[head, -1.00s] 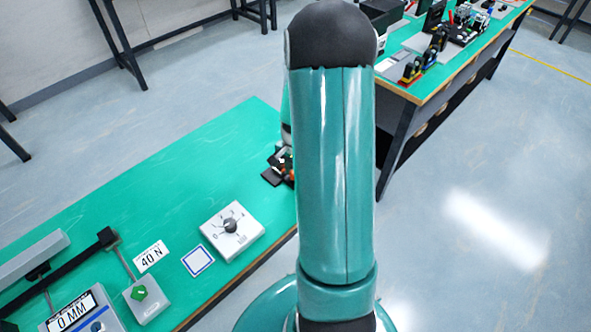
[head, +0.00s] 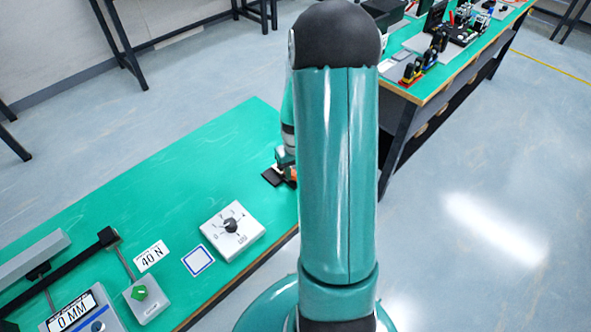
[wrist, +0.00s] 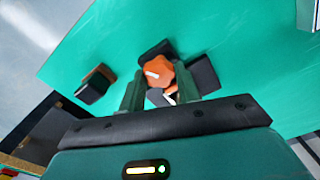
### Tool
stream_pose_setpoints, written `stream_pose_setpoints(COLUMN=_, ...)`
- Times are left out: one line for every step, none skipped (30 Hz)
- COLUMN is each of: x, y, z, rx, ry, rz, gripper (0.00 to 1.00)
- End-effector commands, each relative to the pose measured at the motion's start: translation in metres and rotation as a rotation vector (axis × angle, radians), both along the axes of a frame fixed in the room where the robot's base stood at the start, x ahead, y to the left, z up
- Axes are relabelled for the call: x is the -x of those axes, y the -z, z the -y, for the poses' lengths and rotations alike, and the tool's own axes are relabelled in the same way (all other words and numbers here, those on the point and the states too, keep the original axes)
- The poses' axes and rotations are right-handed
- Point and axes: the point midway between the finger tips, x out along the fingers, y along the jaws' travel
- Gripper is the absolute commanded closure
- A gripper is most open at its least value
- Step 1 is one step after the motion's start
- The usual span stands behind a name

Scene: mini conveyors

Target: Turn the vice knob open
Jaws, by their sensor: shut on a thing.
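The vice knob (wrist: 160,70) is orange and lobed, with a white mark on its face, in the middle of the wrist view. The fingers of my gripper (wrist: 158,84) stand on either side of the knob and are shut on it. The dark body of the vice (wrist: 203,74) shows beyond and beside the knob. In the head view, the dark edge of the vice (head: 271,177) shows at the green table's right end. My gripper (head: 286,160) is there too, mostly hidden behind my arm.
On the green table (head: 120,215) are a white dial box (head: 243,241), a 40 N card (head: 151,256), a blue-framed square (head: 198,261), and a box with a green knob (head: 150,307). Another bench (head: 465,62) with equipment stands at the right back.

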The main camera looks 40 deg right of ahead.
Motion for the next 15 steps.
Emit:
stream_pose_setpoints(x=-0.0001, y=-0.0006, z=0.0, rx=0.0, ry=-0.034, rz=0.0, gripper=0.9)
stream_pose_setpoints(x=-0.0001, y=-0.0006, z=0.0, rx=0.0, ry=-0.055, rz=0.0, gripper=0.9)
stream_pose_setpoints(x=-0.0001, y=-0.0006, z=-0.0001, rx=0.0, ry=-0.082, rz=0.0, gripper=0.9)
stream_pose_setpoints(x=-0.0001, y=-0.0006, z=-0.0001, rx=0.0, ry=-0.1, rz=0.0, gripper=0.9)
stream_pose_setpoints(x=-0.0002, y=-0.0006, z=-0.0002, rx=0.0, ry=-0.117, rz=0.0, gripper=0.9)
stream_pose_setpoints(x=-0.0002, y=-0.0006, z=-0.0002, rx=0.0, ry=-0.139, rz=0.0, gripper=0.9)
stream_pose_setpoints(x=-0.0002, y=-0.0006, z=-0.0002, rx=0.0, ry=-0.153, rz=0.0, gripper=0.9)
stream_pose_setpoints(x=-0.0002, y=-0.0006, z=-0.0002, rx=0.0, ry=-0.166, rz=0.0, gripper=0.9)
stream_pose_setpoints(x=-0.0002, y=-0.0006, z=-0.0002, rx=0.001, ry=-0.182, rz=0.0, gripper=0.9)
stream_pose_setpoints(x=-0.0002, y=-0.0006, z=-0.0002, rx=0.001, ry=-0.192, rz=0.0, gripper=0.9)
stream_pose_setpoints(x=-0.0002, y=-0.0006, z=-0.0002, rx=0.001, ry=-0.202, rz=0.0, gripper=0.9)
stream_pose_setpoints(x=-0.0002, y=-0.0006, z=-0.0002, rx=0.001, ry=-0.212, rz=0.0, gripper=0.9)
stream_pose_setpoints(x=-0.0002, y=-0.0006, z=-0.0002, rx=0.001, ry=-0.218, rz=0.0, gripper=0.9)
stream_pose_setpoints(x=-0.0001, y=-0.0006, z=-0.0002, rx=0.001, ry=-0.224, rz=0.0, gripper=0.9)
stream_pose_setpoints(x=-0.0002, y=-0.0006, z=-0.0002, rx=0.0, ry=-0.23, rz=0.0, gripper=0.9)
